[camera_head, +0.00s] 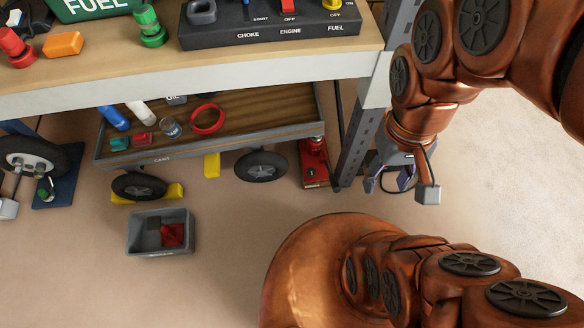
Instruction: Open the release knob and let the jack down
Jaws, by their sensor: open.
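A red jack (314,160) stands on the floor at the right end of the low wheeled cart (210,148), beside a grey shelf post. The jack is small in view, and I cannot make out its release knob or whether it touches the cart. My gripper (390,186) hangs from my copper arm just right of the post. It is open and empty, apart from the jack, with the post between them in the picture.
The post (361,130) and workbench (190,66) stand close to my arm. Yellow chocks (212,165) sit near the cart's wheels (261,166). A grey bin (161,250) with red and dark pieces lies on the floor. A blue stand (58,180) is at left. Floor at right is clear.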

